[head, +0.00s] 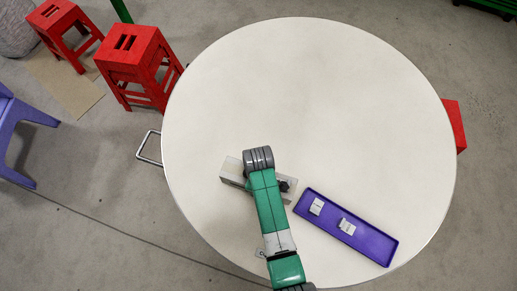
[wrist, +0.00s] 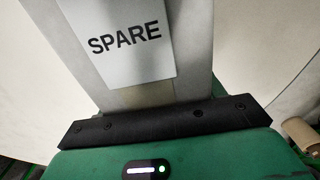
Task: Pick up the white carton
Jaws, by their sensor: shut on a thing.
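The white carton (head: 231,170) is a long pale box over the front left part of the round white table. My arm crosses over its middle and hides that part in the head view. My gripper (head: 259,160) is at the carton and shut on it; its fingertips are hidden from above. In the wrist view the carton (wrist: 190,60) fills the middle, close to the black bar of my gripper, with a white label reading "SPARE". I cannot tell whether the carton rests on the table or is just above it.
The round white table (head: 310,90) is clear across its middle and back. A purple tray (head: 376,246) with two small pale blocks (head: 317,206) lies right of the carton. Red stools (head: 138,60) stand beyond the left edge, and a purple chair (head: 18,130) is at far left.

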